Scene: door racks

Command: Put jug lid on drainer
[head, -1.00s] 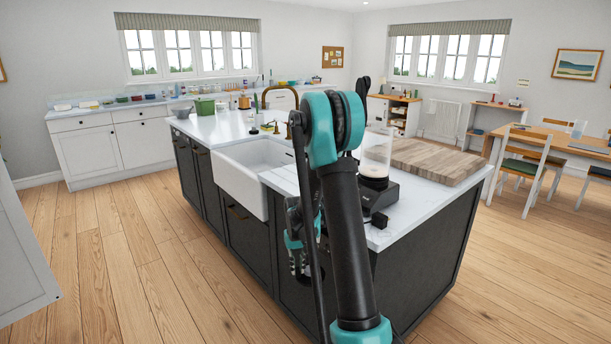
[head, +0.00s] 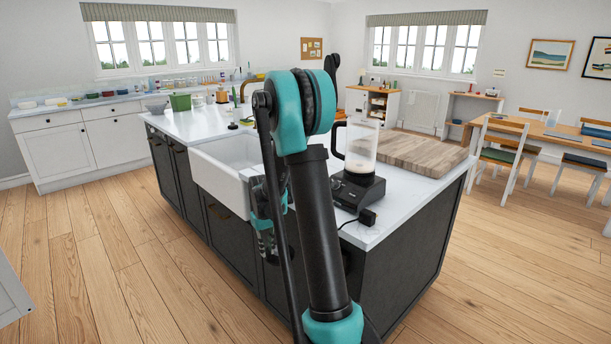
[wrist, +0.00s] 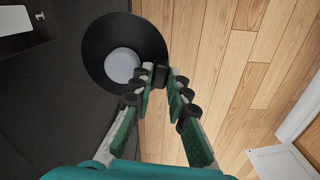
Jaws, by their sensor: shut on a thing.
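The jug lid (wrist: 95,50) is a round black disc with a pale grey centre, in the wrist view. My gripper (wrist: 162,76) is shut on a black tab at the lid's edge. A drainer is not clearly visible; my arm covers the worktop right of the sink (head: 222,184).
The island worktop (head: 400,205) is white, with a wooden board (head: 422,153) behind the blender. A green tub (head: 180,103) and other items stand at its far end. A dining table and chairs (head: 503,160) are at the right. Wooden floor is open around the island.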

